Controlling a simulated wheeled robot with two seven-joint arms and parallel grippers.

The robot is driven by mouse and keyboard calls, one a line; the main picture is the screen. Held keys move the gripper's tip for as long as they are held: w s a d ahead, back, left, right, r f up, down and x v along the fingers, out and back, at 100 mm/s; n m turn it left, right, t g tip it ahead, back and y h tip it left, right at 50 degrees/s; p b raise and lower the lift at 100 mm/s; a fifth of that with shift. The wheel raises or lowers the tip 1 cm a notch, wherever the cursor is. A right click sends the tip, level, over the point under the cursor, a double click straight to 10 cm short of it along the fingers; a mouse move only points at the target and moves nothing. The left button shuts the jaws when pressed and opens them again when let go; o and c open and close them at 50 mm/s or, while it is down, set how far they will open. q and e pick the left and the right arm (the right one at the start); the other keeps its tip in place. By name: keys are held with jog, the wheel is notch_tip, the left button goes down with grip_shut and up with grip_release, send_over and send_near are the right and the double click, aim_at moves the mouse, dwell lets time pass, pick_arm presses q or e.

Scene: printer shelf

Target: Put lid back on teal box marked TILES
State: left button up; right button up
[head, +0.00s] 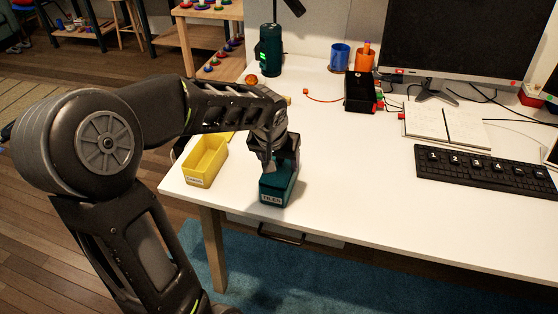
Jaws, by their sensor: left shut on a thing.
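The teal box (277,194) with a white label that appears to read TILES stands upright on the white table near its front left edge. My left gripper (279,168) points down at the top of the box and is shut on a dark teal piece there, which looks like the lid. The gripper hides most of this piece, so I cannot tell whether it sits flat on the rim. My right gripper is not in view.
A yellow open box (205,161) with a label stands just left of the teal box. A black keyboard (484,173), an open notebook (445,125) and a monitor (455,40) are on the right. The table's middle is clear.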

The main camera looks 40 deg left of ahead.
pick_arm(q)
jog(key=shift+f+b, duration=0.35)
jog(key=shift+b, duration=0.25)
dwell(1.6)
jog(key=o, duration=1.4)
jog(key=shift+o, duration=0.6)
jog(key=shift+o, duration=0.8)
jog(key=shift+r, duration=0.1)
jog(key=shift+r+p, duration=2.4)
jog(key=shift+r, duration=1.1)
